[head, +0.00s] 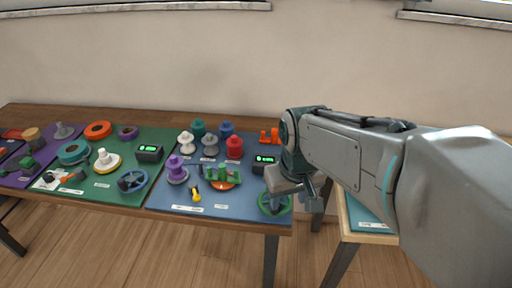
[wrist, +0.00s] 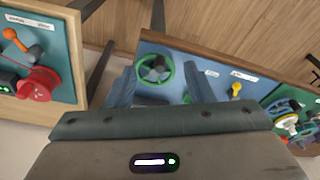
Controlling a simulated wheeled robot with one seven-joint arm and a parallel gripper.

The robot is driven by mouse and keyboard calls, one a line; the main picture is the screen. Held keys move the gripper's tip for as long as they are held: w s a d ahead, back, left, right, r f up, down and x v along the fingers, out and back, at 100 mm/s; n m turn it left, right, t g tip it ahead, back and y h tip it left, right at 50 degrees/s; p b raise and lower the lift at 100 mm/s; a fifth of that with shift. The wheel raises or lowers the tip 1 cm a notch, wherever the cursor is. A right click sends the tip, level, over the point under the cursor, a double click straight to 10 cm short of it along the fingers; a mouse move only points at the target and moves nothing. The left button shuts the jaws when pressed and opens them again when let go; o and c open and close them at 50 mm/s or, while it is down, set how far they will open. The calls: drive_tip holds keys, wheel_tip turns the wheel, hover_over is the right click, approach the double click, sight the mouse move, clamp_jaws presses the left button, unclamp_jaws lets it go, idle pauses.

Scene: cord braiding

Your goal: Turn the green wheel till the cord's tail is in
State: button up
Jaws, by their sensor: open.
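The green wheel (head: 275,204) stands at the front right corner of the blue mat, partly hidden behind my gripper in the head view. In the wrist view the green wheel (wrist: 155,69) shows as a ring with dark spokes, between and beyond my fingers. My gripper (wrist: 160,85) is open and empty, with one finger on each side of the wheel in that picture. In the head view my gripper (head: 294,194) hangs above the wheel; I cannot tell whether it touches. The cord and its tail cannot be made out.
The blue mat (head: 165,201) holds several spools, a green and orange device (head: 220,178), a small display (head: 264,164) and a yellow tool (head: 196,194). A green mat with another wheel (head: 132,181) lies to the left. A gap separates this table from another (head: 365,233) at right.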

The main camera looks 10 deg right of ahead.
drive_tip(key=w+f+n+g, duration=0.1)
drive_tip(key=w+n+g, duration=0.15)
drive_tip(key=w, duration=0.75)
drive_tip(key=shift+t, duration=0.25)
wheel_tip(320, 180, down, 14)
drive_tip(key=shift+s+f, duration=0.1)
clamp_jaws()
